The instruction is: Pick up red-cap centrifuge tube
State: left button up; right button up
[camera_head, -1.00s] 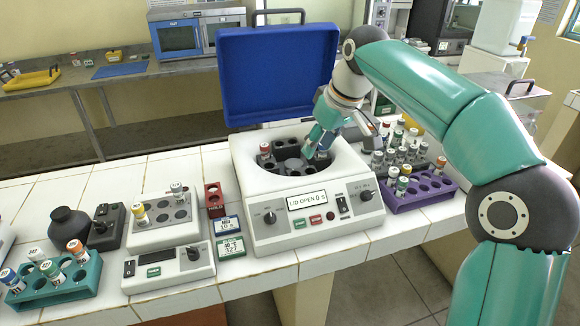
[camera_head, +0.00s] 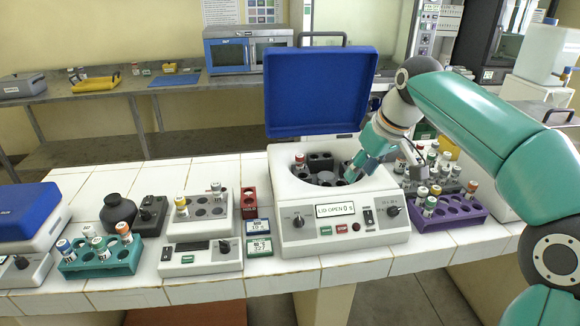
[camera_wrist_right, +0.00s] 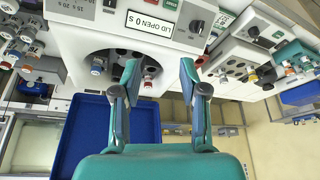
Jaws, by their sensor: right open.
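A red-cap tube (camera_head: 299,159) stands in the left side of the rotor of the open centrifuge (camera_head: 345,238). In the right wrist view, which shows the centrifuge upside down, the red-cap tube (camera_wrist_right: 148,80) appears low in the bowl, between the lines of the fingers. My right gripper (camera_head: 352,174) is over the right side of the bowl, to the right of this tube and apart from it. In the wrist view the right gripper (camera_wrist_right: 159,63) is open with nothing between its fingers. Part of the rotor's right side is hidden behind it. My left gripper is out of view.
The raised blue lid (camera_head: 320,92) stands behind the bowl. A purple rack (camera_head: 463,217) with tubes is at the right. The front tiles are clear.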

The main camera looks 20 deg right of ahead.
aim_at(299, 158)
jog(key=i, duration=0.85)
jog(key=z, duration=0.05)
